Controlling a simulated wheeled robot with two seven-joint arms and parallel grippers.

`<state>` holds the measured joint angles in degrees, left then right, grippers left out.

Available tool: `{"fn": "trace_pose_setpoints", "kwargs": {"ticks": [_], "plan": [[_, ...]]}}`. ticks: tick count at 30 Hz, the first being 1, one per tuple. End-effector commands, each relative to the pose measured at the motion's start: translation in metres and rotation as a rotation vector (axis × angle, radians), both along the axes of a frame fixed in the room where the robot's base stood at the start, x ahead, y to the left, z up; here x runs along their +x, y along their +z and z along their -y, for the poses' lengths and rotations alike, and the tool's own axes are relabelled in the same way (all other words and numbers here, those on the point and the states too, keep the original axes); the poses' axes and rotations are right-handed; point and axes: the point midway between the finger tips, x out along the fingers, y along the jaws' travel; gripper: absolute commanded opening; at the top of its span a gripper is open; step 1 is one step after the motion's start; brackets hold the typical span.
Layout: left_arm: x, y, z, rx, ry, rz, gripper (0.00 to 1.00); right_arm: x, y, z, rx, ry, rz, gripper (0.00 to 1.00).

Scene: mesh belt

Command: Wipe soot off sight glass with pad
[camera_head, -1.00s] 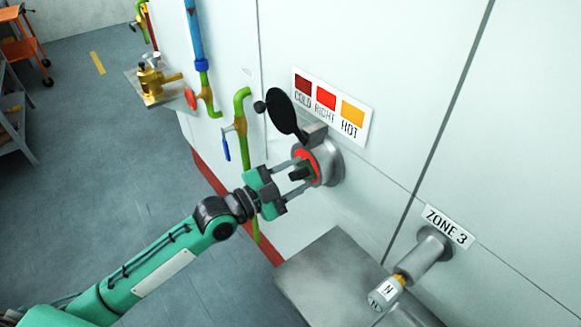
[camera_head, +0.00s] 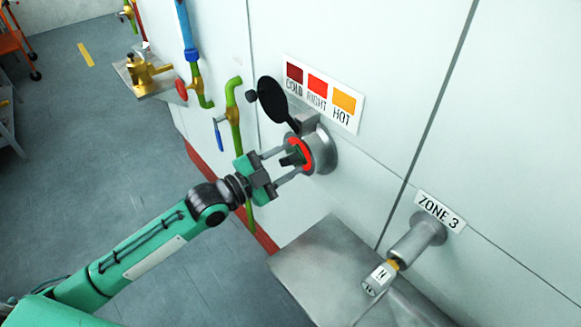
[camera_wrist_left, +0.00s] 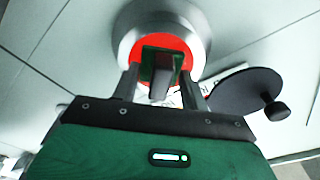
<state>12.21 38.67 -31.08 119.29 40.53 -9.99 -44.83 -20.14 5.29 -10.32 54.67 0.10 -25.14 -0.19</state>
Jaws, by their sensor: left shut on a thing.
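The sight glass (camera_head: 306,150) is a round red glowing pane in a grey metal collar on the pale wall. It also shows in the left wrist view (camera_wrist_left: 190,48). Its round black cover (camera_head: 272,100) is swung up and open. My left gripper (camera_head: 291,160) is shut on the pad (camera_wrist_left: 162,62), a small block with a dark grip and a green face. The pad is in front of the glass and hides its middle; I cannot tell whether it touches. Soot cannot be made out. My right gripper is not in view.
A COLD/RIGHT/HOT colour plate (camera_head: 322,93) is above the glass. A green pipe with a blue lever (camera_head: 218,134) is to the left. A grey metal table (camera_head: 325,262) is below, and a ZONE 3 fitting (camera_head: 408,250) juts out at right.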

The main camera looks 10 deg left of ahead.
Motion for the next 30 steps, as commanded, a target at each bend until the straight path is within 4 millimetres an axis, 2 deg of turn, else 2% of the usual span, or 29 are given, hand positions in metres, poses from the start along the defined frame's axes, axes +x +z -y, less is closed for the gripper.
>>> {"fn": "trace_pose_setpoints", "kwargs": {"ticks": [16,25,30], "plan": [[0.024,0.000,-0.025,0.001,0.000,0.001,0.27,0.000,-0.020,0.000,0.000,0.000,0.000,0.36],[0.024,0.001,-0.026,0.000,0.001,0.001,0.27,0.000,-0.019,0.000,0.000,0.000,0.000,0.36],[0.013,0.001,-0.034,0.002,0.001,0.001,0.26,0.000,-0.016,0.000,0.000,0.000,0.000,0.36]]}}
